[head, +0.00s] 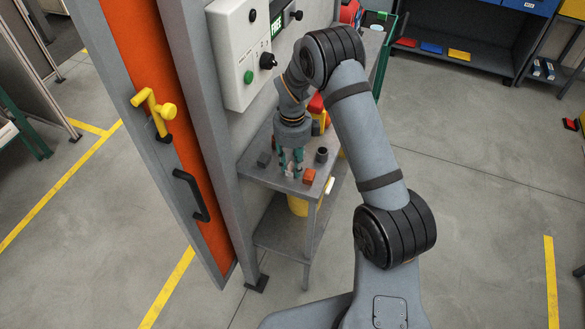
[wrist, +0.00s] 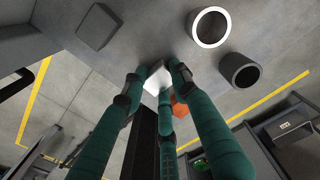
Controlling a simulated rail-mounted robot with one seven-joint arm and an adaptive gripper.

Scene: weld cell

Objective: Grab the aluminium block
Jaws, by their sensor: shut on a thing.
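The aluminium block (wrist: 156,80) is a small, pale, bright piece between my fingertips in the wrist view. My gripper (wrist: 155,82) has teal fingers closed around it, and they hide part of its sides. In the head view my gripper (head: 291,168) points down over the small grey table (head: 258,178), with the pale block at its tips. I cannot tell whether the block touches the table top.
An orange block (head: 309,176) lies close to the right of my fingers. A dark hollow cylinder (head: 321,156) stands behind it, and a dark grey block (head: 264,159) lies to the left. A white ring (wrist: 210,27) shows in the wrist view. A control box (head: 245,55) is above.

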